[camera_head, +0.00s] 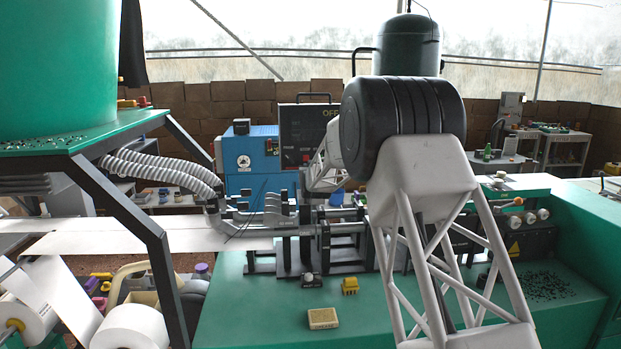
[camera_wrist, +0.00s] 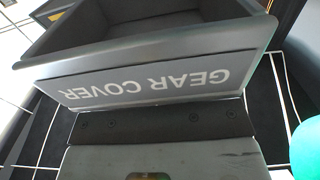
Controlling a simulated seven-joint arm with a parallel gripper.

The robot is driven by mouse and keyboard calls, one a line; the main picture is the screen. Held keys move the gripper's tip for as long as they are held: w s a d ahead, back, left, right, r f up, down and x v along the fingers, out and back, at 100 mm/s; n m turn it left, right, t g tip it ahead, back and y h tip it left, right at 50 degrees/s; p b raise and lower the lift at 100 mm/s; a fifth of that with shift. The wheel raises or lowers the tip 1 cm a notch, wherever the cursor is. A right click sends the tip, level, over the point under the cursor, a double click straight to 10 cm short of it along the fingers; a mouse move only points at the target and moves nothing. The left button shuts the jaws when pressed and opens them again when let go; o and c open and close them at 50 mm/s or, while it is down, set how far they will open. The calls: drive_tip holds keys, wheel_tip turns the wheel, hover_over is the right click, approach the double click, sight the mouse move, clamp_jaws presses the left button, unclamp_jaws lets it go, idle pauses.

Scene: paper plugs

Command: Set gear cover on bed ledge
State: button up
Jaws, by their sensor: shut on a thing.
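The gear cover (camera_wrist: 150,83) fills the upper part of the wrist view. It is a grey open box with a dark inside, and its white lettering reads upside down. My gripper (camera_wrist: 155,122) shows below it as a dark bolted strip and a grey plate, shut on the cover's near side. The exact contact is hidden. In the head view my arm blocks the gripper, and I cannot make out the cover there. The green machine bed (camera_head: 260,286) lies in front of the arm; I cannot tell which edge is the ledge.
A small tan box (camera_head: 323,318) and a yellow block (camera_head: 350,286) sit on the bed. Grey rail mechanisms (camera_head: 290,240) stand behind them. A green-topped frame with a black post (camera_head: 150,235) stands at left. Dark bits (camera_head: 545,285) lie on the bed at right.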

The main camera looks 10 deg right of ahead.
drive_tip(key=shift+s+f, duration=0.1)
drive_tip(key=shift+f, duration=1.4)
drive_tip(key=shift+f, duration=0.15)
drive_tip(key=o, duration=1)
drive_tip(key=shift+s, duration=3.9)
